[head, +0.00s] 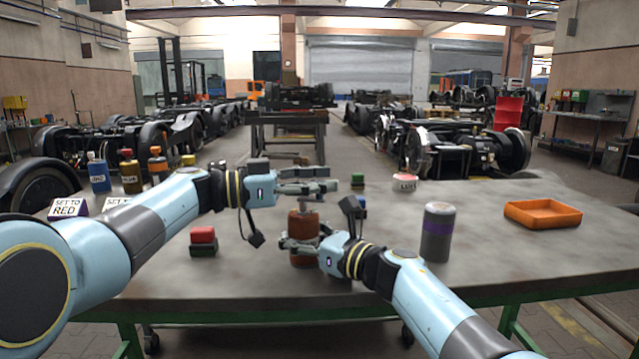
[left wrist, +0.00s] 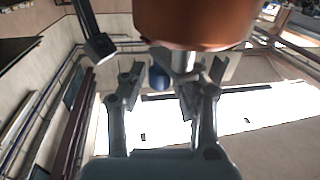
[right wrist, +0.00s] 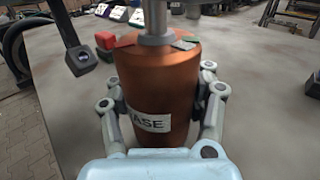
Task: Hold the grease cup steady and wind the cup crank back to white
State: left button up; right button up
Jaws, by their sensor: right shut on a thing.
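The grease cup is a copper cylinder (head: 303,225) with a white label ending in "ASE" (right wrist: 152,123), upright on the table. My right gripper (right wrist: 160,95) is shut on the cup's sides. My left gripper (head: 328,183) is above the cup, its fingers apart. In the left wrist view a dark blue knob (left wrist: 159,77) of the crank is between the fingers, with gaps beside it. Most of the crank is hidden in the head view.
A red and green block (head: 203,241) lies left of the cup. A grey can with a purple band (head: 437,230) and an orange tray (head: 543,222) stand on the right. The front right tabletop is clear.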

pick_arm(q)
grip_shut()
jog(key=shift+a, duration=0.1)
pick_arm(e)
jog(key=shift+d, duration=0.1)
pick_arm(q)
jog(key=shift+w+f+t, duration=0.1)
jog(key=shift+t, duration=0.2)
jog(key=shift+n+t, duration=0.3)
jog(key=shift+n, duration=0.1)
jog(key=shift+w+n+t+y, duration=0.2)
jog(key=shift+n+t+y, duration=0.35)
jog(key=shift+t, duration=0.4)
jog(key=shift+w+n+t+y, duration=0.2)
jog(key=shift+n+t+y, duration=0.15)
jog(key=shift+n+t, duration=0.5)
pick_arm(e)
jog(key=shift+d, duration=0.1)
pick_arm(q)
grip_release()
jog(key=o, duration=0.4)
jog(key=shift+c, duration=0.2)
